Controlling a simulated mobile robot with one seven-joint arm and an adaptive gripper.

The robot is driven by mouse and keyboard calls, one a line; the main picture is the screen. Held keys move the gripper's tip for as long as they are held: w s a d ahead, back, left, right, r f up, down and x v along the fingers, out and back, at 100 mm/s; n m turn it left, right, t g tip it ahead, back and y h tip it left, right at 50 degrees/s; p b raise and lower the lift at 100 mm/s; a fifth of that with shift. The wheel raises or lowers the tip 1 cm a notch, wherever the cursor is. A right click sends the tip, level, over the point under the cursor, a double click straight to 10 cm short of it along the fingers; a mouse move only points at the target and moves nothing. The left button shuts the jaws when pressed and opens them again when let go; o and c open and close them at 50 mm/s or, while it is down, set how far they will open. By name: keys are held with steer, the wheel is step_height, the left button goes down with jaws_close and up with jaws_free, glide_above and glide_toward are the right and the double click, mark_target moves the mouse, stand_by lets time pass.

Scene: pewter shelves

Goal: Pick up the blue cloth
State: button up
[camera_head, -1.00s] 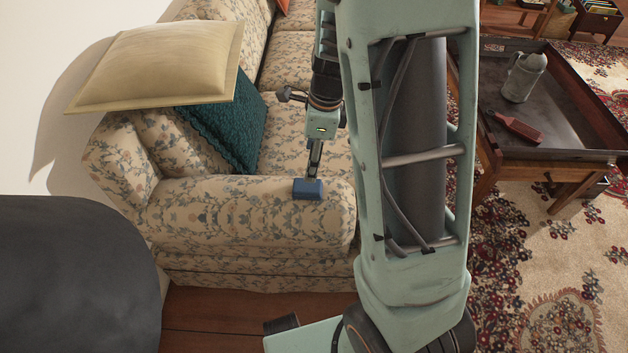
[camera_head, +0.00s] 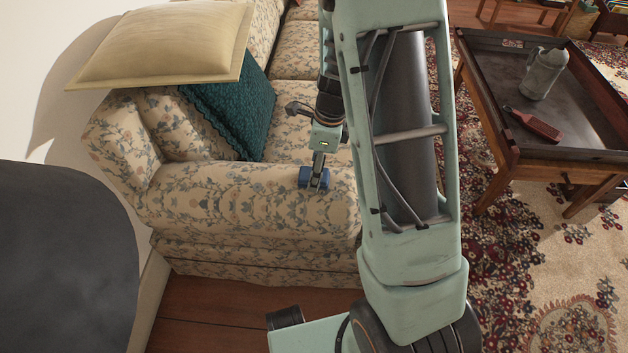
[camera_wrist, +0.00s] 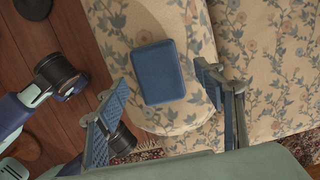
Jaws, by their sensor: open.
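The blue cloth (camera_head: 306,177) is a small, folded, block-like piece lying on the near armrest of the floral sofa. In the wrist view the blue cloth (camera_wrist: 158,72) shows whole as a rounded rectangle on the armrest top. My gripper (camera_head: 318,186) is over the armrest at the cloth and partly covers it in the head view. In the wrist view my gripper (camera_wrist: 165,120) is open, with one finger to the left and one to the right of the cloth. Nothing is between the fingertips that I can see them touching.
The floral sofa (camera_head: 240,205) carries a teal cushion (camera_head: 240,110) and a beige cushion (camera_head: 165,45) at its left end. A dark wooden table (camera_head: 510,95) at right holds a grey jug (camera_head: 542,73) and a red-brown brush (camera_head: 533,124). Wooden floor lies in front of the sofa.

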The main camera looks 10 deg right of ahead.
steer(key=shift+a+f, duration=0.1)
steer(key=shift+f, duration=0.7)
steer(key=shift+c, duration=0.3)
steer(key=c, duration=1.1)
steer(key=shift+r, duration=0.2)
steer(key=shift+c, duration=0.2)
steer(key=shift+r+p, duration=0.45)
steer(key=shift+r, duration=0.1)
step_height(320, 180, up, 3)
steer(key=shift+f+p, duration=0.15)
steer(key=shift+p, duration=0.6)
steer(key=s+d+r+p, duration=0.2)
steer(key=s+r, duration=0.2)
steer(key=s, duration=0.2)
steer(key=s+d+r+p, duration=0.2)
steer(key=s+r, duration=0.3)
steer(key=s, duration=0.2)
steer(key=shift+d+p, duration=0.3)
